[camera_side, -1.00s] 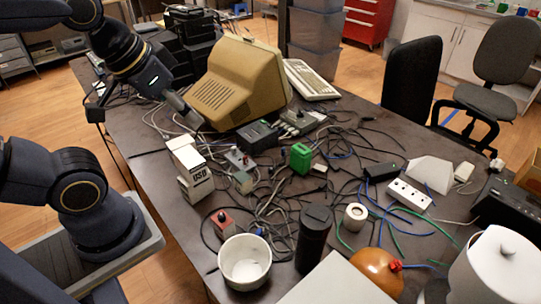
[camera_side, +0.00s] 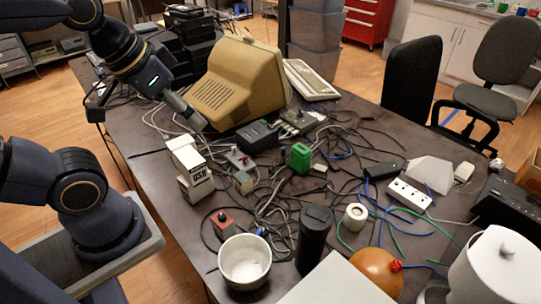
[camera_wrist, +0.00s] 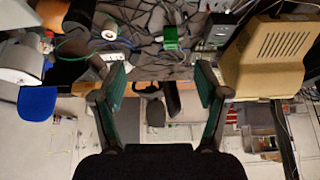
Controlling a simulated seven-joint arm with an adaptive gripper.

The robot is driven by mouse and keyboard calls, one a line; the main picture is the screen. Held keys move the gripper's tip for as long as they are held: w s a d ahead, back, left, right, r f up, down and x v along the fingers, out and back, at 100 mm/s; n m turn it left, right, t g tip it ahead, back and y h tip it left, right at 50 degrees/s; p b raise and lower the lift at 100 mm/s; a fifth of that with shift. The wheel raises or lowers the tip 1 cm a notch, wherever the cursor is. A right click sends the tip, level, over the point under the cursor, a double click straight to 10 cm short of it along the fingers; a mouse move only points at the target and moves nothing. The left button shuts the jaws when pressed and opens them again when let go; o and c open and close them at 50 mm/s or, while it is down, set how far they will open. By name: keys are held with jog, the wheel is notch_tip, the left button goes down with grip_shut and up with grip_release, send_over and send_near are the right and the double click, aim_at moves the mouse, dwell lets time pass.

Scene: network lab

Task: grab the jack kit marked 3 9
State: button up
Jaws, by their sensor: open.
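I cannot read a 3 9 mark on anything, so I cannot tell for sure which thing is the jack kit. Two small white boxes stand close together at the table's left side: an upper one (camera_side: 186,153) and a lower one (camera_side: 196,183) with dark, unclear lettering. A green box-like block (camera_side: 300,158) stands among the cables; it also shows in the wrist view (camera_wrist: 170,38). My gripper (camera_side: 194,117) is above the table, beyond the white boxes and left of the beige monitor. In the wrist view my gripper (camera_wrist: 160,82) has its fingers wide apart with nothing between them.
The beige monitor (camera_side: 238,82) is close to my gripper's right. Tangled cables cover the table's middle. A white bowl (camera_side: 245,260), a black cylinder (camera_side: 313,240), a red-topped box (camera_side: 222,223) and a power strip (camera_side: 409,194) stand nearer or farther right.

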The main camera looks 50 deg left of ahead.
jog(key=shift+o, duration=0.4)
jog(key=g, duration=0.6)
send_over(242, 176)
notch_tip(242, 176, down, 23)
jog(key=f, duration=0.9)
jog(key=shift+s+d+f, duration=0.25)
jog(key=shift+s+d, duration=0.05)
jog(key=shift+d, duration=0.1)
jog(key=shift+w+a+f, duration=0.15)
jog(key=shift+a+f, duration=0.05)
jog(key=shift+f, duration=1.3)
jog(key=shift+w+a+f, duration=0.1)
jog(key=shift+a+f, duration=0.05)
jog(key=shift+f, duration=1.35)
jog(key=c, duration=1.3)
